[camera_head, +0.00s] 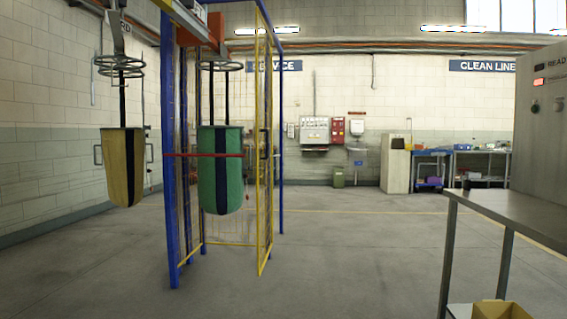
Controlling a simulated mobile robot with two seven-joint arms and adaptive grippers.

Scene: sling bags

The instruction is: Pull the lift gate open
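A tall cage with blue posts (170,200) stands left of centre. What looks like the lift gate is a yellow-framed mesh panel (265,200) on its right side, seen nearly edge-on. A small dark part, perhaps a handle, shows at about mid-height on it. I cannot tell whether the gate is shut or ajar. A thin red bar (180,155) runs level across the cage front, across the green sling bag (220,185) with a dark stripe. Neither of my grippers is in view.
A yellow sling bag (120,165) hangs from a hoop at the left. The floor (350,260) between cage and table is clear.

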